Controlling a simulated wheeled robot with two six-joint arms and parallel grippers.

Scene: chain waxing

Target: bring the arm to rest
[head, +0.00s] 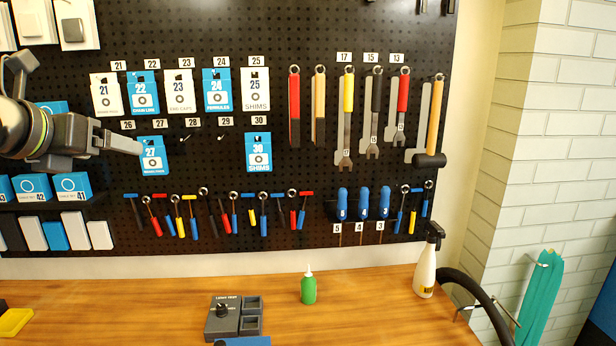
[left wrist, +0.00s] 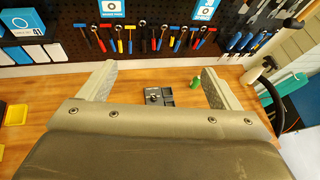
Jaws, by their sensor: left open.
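My left gripper (head: 122,142) comes in from the left in the head view, raised in front of the pegboard and above the bench. In the left wrist view its two fingers (left wrist: 157,85) stand wide apart with nothing between them but the bench seen beyond. The gripper is open and empty. My right gripper is not in either view.
The black pegboard (head: 220,90) carries hanging tools and cards. The bench's middle right is clear.

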